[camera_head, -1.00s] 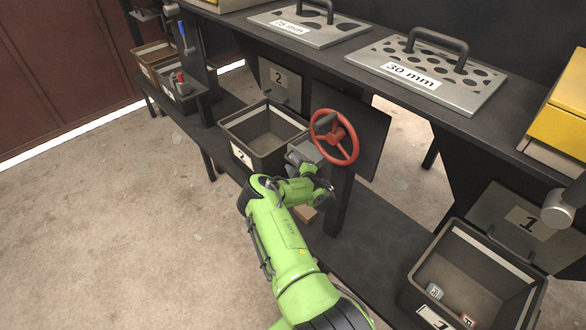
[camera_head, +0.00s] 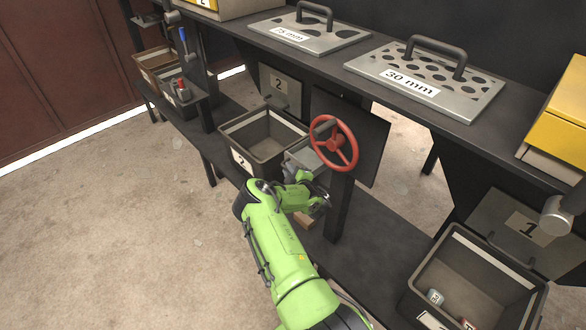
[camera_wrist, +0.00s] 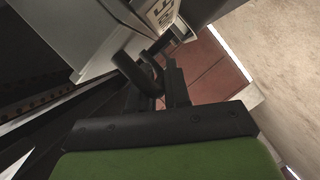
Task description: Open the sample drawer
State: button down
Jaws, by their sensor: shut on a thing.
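The sample drawer appears to be the light grey box (camera_head: 300,156) behind and left of the red handwheel, mostly hidden by the wheel and my arm in the head view. In the wrist view a grey housing (camera_wrist: 75,35) fills the upper left, with a dark bar handle (camera_wrist: 135,72) standing out from it. My gripper (camera_wrist: 160,88) is at this handle, with its dark fingers shut on it. How far the drawer is out cannot be told.
The red handwheel (camera_head: 333,143) stands close above my gripper. An open dark bin marked 2 (camera_head: 238,158) is to the left. A dark post is close to my gripper's right.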

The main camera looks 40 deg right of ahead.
jog(key=a+b, duration=0.2)
jog(key=a, duration=0.9)
jog(key=shift+s+a, duration=0.2)
jog(key=shift+a, duration=0.15)
jog(key=c, duration=1.2)
grip_release()
jog(key=shift+d, duration=0.1)
